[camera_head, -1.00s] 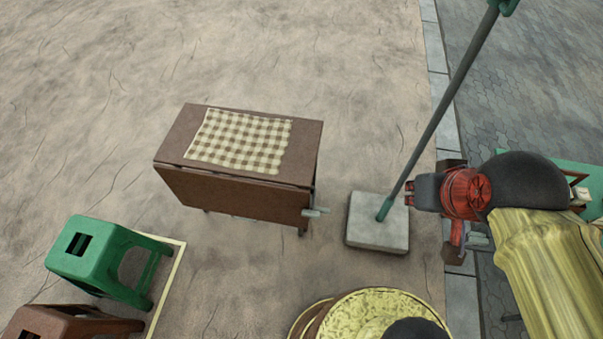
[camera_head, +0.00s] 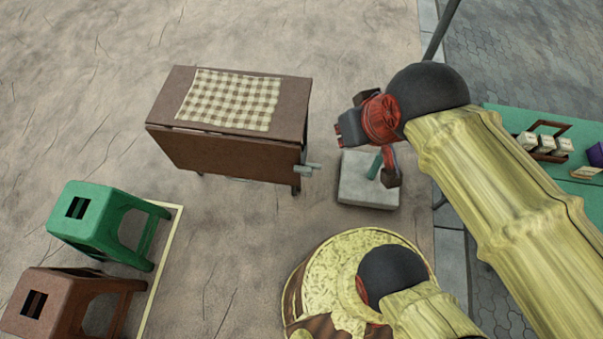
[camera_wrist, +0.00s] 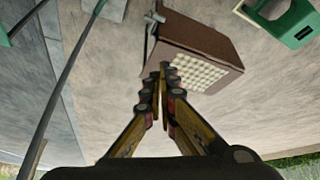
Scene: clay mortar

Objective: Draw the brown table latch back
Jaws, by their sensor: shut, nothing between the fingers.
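A brown table (camera_head: 228,155) with a folded-down front leaf and a checked cloth (camera_head: 231,99) on its top stands left of centre in the head view. A small grey latch (camera_head: 311,169) sticks out at its right end, near the front corner. In the wrist view the table (camera_wrist: 190,35) is upside down beyond my fingers, with the latch (camera_wrist: 154,17) at its upper left corner. My gripper (camera_head: 340,128) is shut and empty. In the head view it is right of the table and above the latch, apart from both. In the wrist view its fingertips (camera_wrist: 163,68) overlap the table's near edge.
A pale square base (camera_head: 368,187) with a grey pole (camera_head: 440,30) stands right of the table, partly behind my arm. A green stool (camera_head: 105,220) and a brown stool (camera_head: 70,295) stand front left. A green stall table (camera_head: 500,118) is at far right. The ground behind the table is clear.

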